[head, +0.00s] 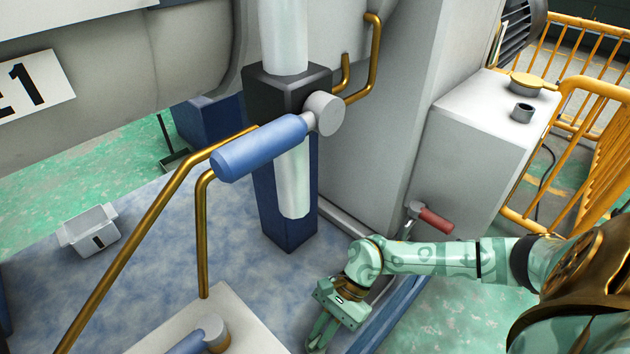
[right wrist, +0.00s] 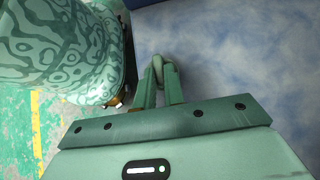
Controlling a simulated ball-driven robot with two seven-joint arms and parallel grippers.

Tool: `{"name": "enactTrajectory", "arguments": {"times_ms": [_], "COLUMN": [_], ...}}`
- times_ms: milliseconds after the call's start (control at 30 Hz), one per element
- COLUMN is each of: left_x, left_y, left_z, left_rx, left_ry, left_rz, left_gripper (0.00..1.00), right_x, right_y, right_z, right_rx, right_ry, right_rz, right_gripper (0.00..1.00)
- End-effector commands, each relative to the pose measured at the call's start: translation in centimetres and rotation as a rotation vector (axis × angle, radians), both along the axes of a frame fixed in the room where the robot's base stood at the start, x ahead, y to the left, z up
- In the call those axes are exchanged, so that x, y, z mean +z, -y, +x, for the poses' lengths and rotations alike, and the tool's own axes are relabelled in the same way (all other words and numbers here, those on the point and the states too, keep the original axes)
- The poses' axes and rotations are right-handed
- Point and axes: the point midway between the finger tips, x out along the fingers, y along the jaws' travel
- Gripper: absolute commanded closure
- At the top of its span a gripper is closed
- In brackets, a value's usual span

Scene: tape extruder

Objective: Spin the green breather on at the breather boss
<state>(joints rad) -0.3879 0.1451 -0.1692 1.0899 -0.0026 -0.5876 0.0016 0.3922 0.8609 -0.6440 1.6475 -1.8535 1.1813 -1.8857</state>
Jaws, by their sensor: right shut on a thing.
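My right gripper (head: 320,333) is low at the bottom of the head view, over the blue mottled surface. In the right wrist view its two fingers (right wrist: 160,88) are shut on a small, pale grey-green piece (right wrist: 158,66). This looks like the green breather, but the fingers hide most of it. A short dark grey open stub (head: 522,113) stands upright on the grey box at the upper right, with nothing on it. It looks like the breather boss. My gripper is well apart from it, to its lower left. My left gripper is not in view.
A brass-coloured cap (head: 526,85) sits beside the stub on the grey box (head: 482,125). A red-handled lever (head: 435,221) sticks out below the box. Yellow railings (head: 600,140) stand at right. A blue cylinder (head: 260,147) and brass pipes (head: 140,248) cross the left. A pale bin (head: 90,231) lies beyond.

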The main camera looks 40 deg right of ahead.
Motion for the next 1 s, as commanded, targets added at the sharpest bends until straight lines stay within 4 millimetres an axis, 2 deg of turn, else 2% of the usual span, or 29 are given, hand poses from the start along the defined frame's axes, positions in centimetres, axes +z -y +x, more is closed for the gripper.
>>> {"name": "enactTrajectory", "arguments": {"times_ms": [1000], "left_x": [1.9], "left_y": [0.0], "left_z": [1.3], "left_rx": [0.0], "left_ry": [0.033], "left_rz": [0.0], "left_gripper": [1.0], "right_x": [3.7], "right_y": [0.0], "right_z": [0.1], "right_rx": [-0.001], "right_ry": [0.002], "right_rz": [0.0], "right_gripper": [1.0]}}
